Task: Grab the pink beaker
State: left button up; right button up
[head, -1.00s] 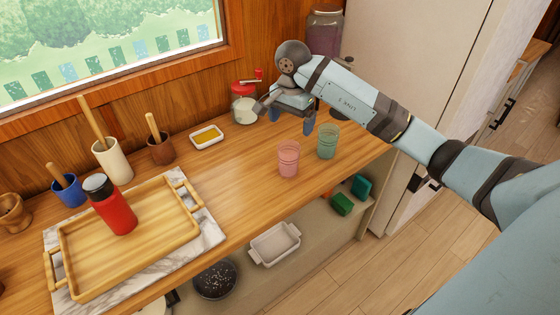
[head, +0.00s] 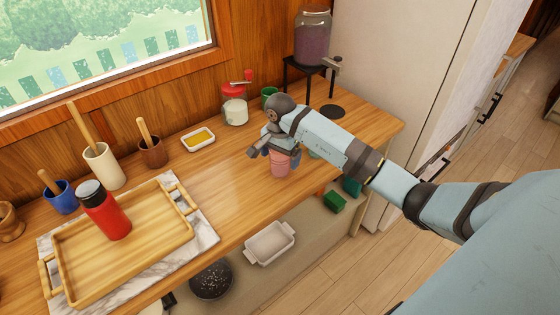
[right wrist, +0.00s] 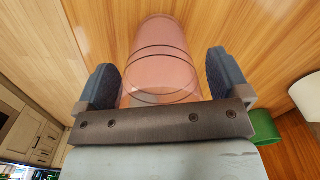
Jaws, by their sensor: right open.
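The pink beaker (head: 280,166) stands upright on the wooden counter near its front edge. In the head view my right gripper (head: 279,153) is at the beaker, with its blue fingers at the upper part. In the right wrist view the see-through pink beaker (right wrist: 162,55) lies between the two spread fingers of my right gripper (right wrist: 160,65). A gap shows on the right side; the left finger is close to the wall. The gripper is open. My left gripper is not in view.
A teal beaker (head: 314,154) stands close right of the pink one, mostly hidden by my right arm. A red-lidded jar (head: 235,112), green cup (head: 268,93) and butter dish (head: 198,139) stand behind. A tray (head: 150,245) with a red bottle (head: 103,212) lies left.

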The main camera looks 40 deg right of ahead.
jog(key=shift+c, duration=0.2)
jog(key=c, duration=0.9)
jog(key=shift+c, duration=0.2)
